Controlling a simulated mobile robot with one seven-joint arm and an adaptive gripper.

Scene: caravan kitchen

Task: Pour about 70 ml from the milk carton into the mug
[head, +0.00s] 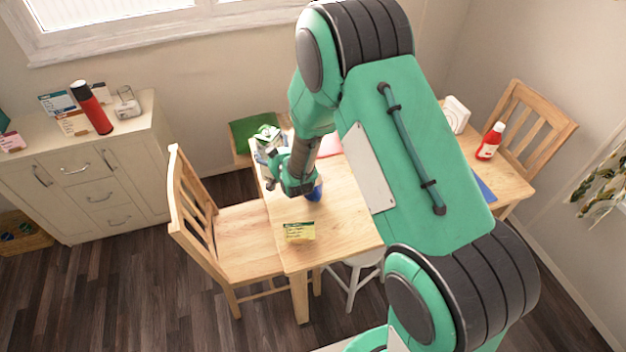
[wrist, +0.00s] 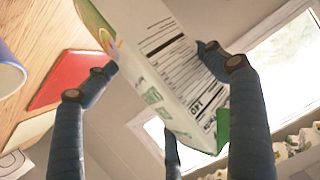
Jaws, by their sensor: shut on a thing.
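My gripper (head: 272,168) is shut on the milk carton, a white box with green parts, printed text and a barcode. The carton (wrist: 165,65) fills the middle of the wrist view between the blue-grey fingers (wrist: 160,60); in the head view a small part of the carton (head: 266,134) shows beyond my gripper. The carton's exact tilt and its spout cannot be made out. The blue mug (head: 315,191) stands on the table just right of my gripper, partly hidden by it. Part of the mug (wrist: 8,76) shows at the wrist view's left edge, apart from the carton. No milk stream is visible.
A red bottle (head: 489,141) and white holder (head: 456,115) stand at the right. A chair (head: 215,235) stands at the left. My arm hides the table's middle.

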